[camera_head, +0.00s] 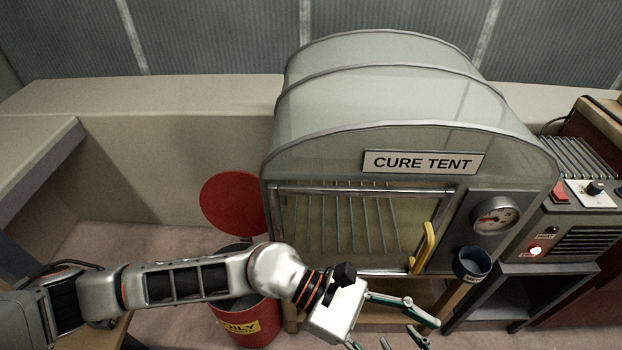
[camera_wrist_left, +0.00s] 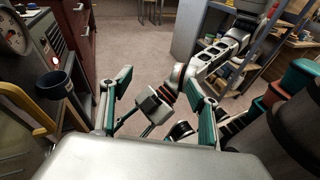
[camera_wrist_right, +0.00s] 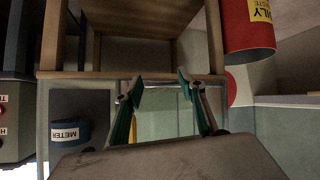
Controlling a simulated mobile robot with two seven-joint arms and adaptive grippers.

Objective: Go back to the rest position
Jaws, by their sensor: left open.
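My left arm enters the head view from the left, and its gripper (camera_head: 424,331) points right in front of the cure tent (camera_head: 400,128). In the left wrist view the left gripper (camera_wrist_left: 159,84) has its green-padded fingers spread, with nothing between them. My right gripper (camera_wrist_left: 136,122) shows beyond them, pointing towards the tent side. In the right wrist view the right gripper (camera_wrist_right: 160,90) is open and empty, facing the tent's yellow handle (camera_wrist_right: 133,129). In the head view at most a small part of it shows at the bottom edge.
A red oily-waste bin (camera_head: 252,336) stands behind my left arm, its round lid (camera_head: 233,203) raised. A blue meter cup (camera_head: 472,264) is on the tent's front right. A control box (camera_head: 570,237) with a lit red lamp stands right. Open floor (camera_wrist_left: 125,45) shows in the left wrist view.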

